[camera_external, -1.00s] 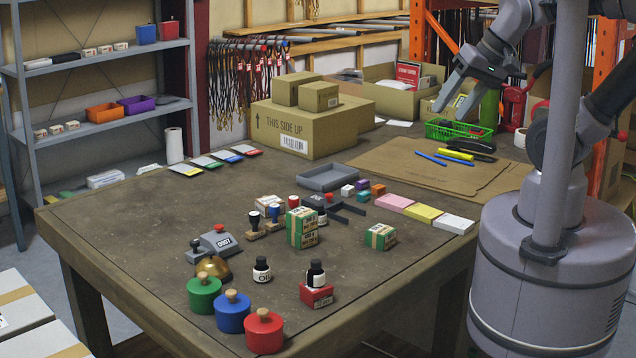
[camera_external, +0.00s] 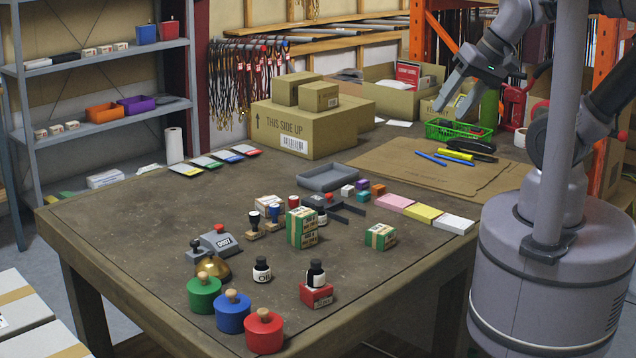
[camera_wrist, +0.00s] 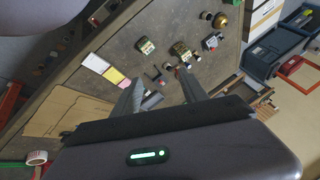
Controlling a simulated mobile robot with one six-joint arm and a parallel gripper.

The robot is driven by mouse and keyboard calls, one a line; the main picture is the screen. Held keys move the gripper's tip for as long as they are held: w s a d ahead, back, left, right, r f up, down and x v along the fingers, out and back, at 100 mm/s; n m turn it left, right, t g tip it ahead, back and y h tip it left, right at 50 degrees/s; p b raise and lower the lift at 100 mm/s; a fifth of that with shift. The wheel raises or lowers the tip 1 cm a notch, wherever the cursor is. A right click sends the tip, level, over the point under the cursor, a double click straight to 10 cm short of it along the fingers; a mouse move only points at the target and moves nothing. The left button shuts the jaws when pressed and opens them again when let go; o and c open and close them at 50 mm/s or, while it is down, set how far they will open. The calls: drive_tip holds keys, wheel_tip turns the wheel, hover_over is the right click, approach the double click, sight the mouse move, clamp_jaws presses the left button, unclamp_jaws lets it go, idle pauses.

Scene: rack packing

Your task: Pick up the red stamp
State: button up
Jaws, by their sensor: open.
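The red stamp (camera_external: 293,203) stands on the table among other stamps, its red handle showing behind a green-banded box (camera_external: 301,228); its lower part is mostly hidden. A black-handled stamp (camera_external: 254,222) and a blue-handled stamp (camera_external: 274,215) stand to its left. My gripper (camera_external: 450,108) is open and empty, high above the back right of the table, well away from the stamp. In the wrist view its two fingers (camera_wrist: 160,75) are spread apart over the table. Small items lie beyond the fingertips there, too small to tell the red stamp surely.
A grey tray (camera_external: 328,178) and small coloured blocks lie behind the stamps. A second green-banded box (camera_external: 380,237), ink bottles and red, blue and green round pots stand nearer the front. A large carton (camera_external: 300,130) stands at the back.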

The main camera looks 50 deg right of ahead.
drive_tip(key=n+g+p, duration=0.1)
drive_tip(key=n+p, duration=0.3)
drive_tip(key=n, duration=0.4)
hover_over(294, 198)
drive_tip(key=s+d, duration=0.2)
drive_tip(key=s, duration=0.5)
wheel_tip(294, 198, down, 13)
drive_tip(key=shift+g+h, duration=0.3)
drive_tip(key=b+x, duration=0.2)
drive_tip(key=x, duration=0.4)
drive_tip(key=b+x, duration=0.2)
drive_tip(key=x, duration=0.4)
drive_tip(key=b+x, duration=0.2)
drive_tip(key=x, duration=0.4)
drive_tip(key=shift+w+d, duration=0.2)
drive_tip(key=shift+d, duration=0.05)
clamp_jaws()
